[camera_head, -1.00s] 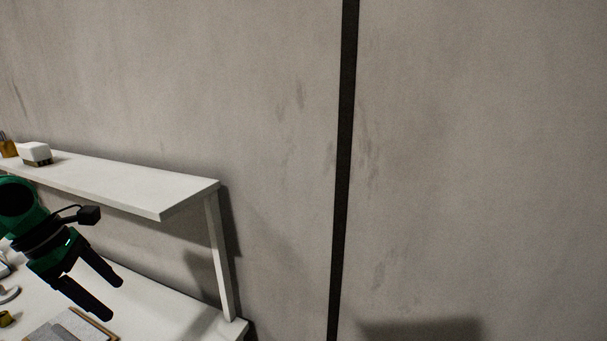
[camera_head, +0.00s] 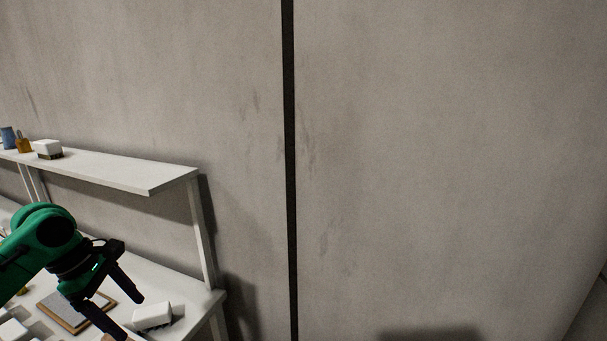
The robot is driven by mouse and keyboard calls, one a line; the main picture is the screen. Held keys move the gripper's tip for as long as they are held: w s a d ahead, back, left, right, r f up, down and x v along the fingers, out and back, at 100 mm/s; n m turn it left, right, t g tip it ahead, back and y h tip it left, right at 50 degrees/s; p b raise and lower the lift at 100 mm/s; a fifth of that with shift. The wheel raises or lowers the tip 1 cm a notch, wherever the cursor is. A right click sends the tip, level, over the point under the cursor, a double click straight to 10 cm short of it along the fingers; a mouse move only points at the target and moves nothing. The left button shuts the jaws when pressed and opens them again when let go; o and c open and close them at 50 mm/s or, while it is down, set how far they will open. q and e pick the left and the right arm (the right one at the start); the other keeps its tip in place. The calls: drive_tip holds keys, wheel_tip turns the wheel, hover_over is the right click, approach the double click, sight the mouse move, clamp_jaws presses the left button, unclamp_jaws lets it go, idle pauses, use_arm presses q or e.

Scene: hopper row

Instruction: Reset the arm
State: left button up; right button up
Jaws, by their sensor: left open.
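My left arm, green with a black gripper, comes in from the left. My left gripper (camera_head: 130,316) is open, its two black fingers pointing down and to the right, with nothing between them that I can make out. It shows in front of the white table (camera_head: 185,289), between a wood-edged grey board (camera_head: 62,311) and a white brush-like block (camera_head: 153,315). How high it is above the table I cannot tell. My right gripper is not in view.
A white raised shelf (camera_head: 120,176) runs above the table, on a post (camera_head: 204,240) at its right end. On it stand a white block with a dark base (camera_head: 47,148), an amber item (camera_head: 24,143) and a blue cup (camera_head: 7,138). A bare grey wall (camera_head: 430,150) fills the right.

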use_arm(q)
drive_tip(key=s+d+f+m+t+y, duration=0.1)
drive_tip(key=s+d+f+m, duration=0.3)
drive_tip(key=d+f+m, duration=0.5)
drive_tip(key=s+d+f+m, duration=0.3)
drive_tip(key=d+f+m, duration=0.3)
drive_tip(key=f+m, duration=0.55)
drive_tip(key=s+f+m+t+y, duration=0.1)
drive_tip(key=s+f+m+y, duration=0.1)
drive_tip(key=s, duration=0.3)
wheel_tip(320, 180, down, 27)
drive_tip(key=s+a+g+b, duration=0.1)
drive_tip(key=s+b, duration=0.1)
drive_tip(key=b, duration=0.4)
drive_tip(key=s+a+f+g+b, duration=0.1)
drive_tip(key=s+a+f+b, duration=0.2)
drive_tip(key=s+f, duration=1.4)
wheel_tip(320, 180, down, 3)
drive_tip(key=shift+a+g+b, duration=0.15)
drive_tip(key=shift+g+b, duration=0.15)
drive_tip(key=shift+b, duration=0.2)
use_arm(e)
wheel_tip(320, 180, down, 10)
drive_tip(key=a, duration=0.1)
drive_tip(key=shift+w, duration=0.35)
